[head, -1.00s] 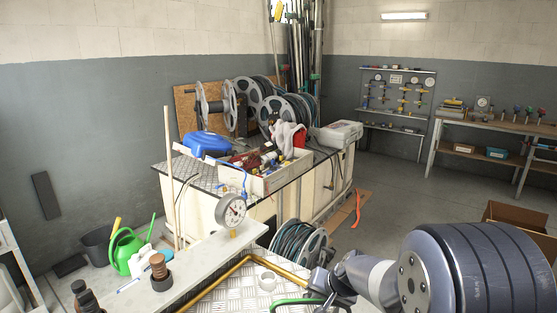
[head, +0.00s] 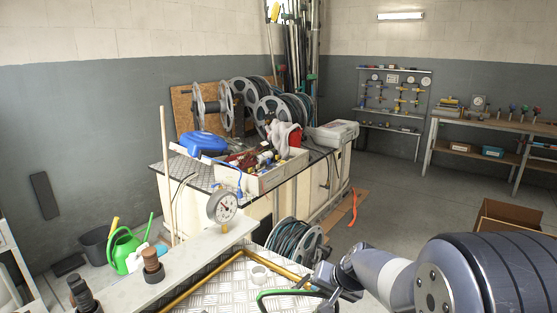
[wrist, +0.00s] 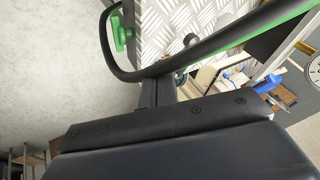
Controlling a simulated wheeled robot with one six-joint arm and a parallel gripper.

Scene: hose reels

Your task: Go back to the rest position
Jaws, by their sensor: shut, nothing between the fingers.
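My gripper (head: 322,281) is at the lower right of the head view, at the end of my arm, above the diamond-plate surface and in front of the floor-level hose reel. In the wrist view my gripper's dark body (wrist: 170,135) fills the lower part. Its fingers are small and partly hidden, and they look shut with nothing held. A green and black curved tube (head: 283,293) runs right beside the gripper and also crosses the wrist view (wrist: 235,42). I cannot tell whether it touches the fingers.
A pressure gauge (head: 222,206) stands on a pale ledge (head: 195,255) at the left. A hose reel (head: 297,245) stands beside the long bench. The floor on the right is open, with a cardboard box (head: 510,217).

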